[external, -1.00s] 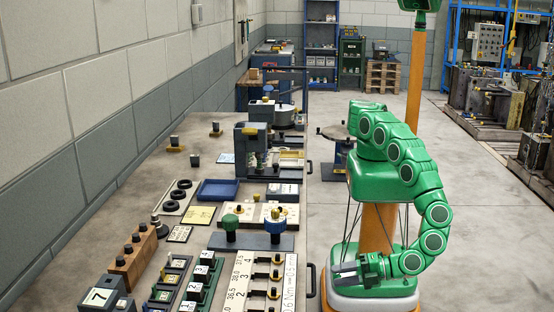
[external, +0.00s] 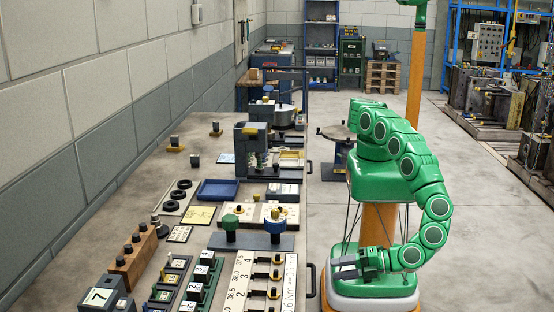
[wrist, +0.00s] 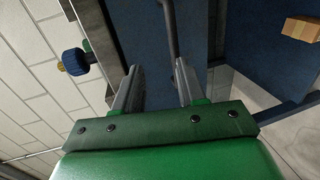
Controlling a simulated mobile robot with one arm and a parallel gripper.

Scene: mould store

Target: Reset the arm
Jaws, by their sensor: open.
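My gripper (external: 346,266) hangs low at the right side of the workbench in the external view, with my green arm folded down over my base. Its fingers point left, towards the bench edge. In the wrist view the two grey fingers of my gripper (wrist: 158,88) stand apart with nothing between them. Behind them are a dark blue panel and a dark bar (wrist: 171,45), which looks like the bench handle.
The workbench (external: 200,147) carries many parts: a blue tray (external: 217,190), a wooden block with black knobs (external: 133,250), a green knob (external: 230,222) and a blue knob (external: 275,226). A round-topped stand (external: 337,160) is behind my arm.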

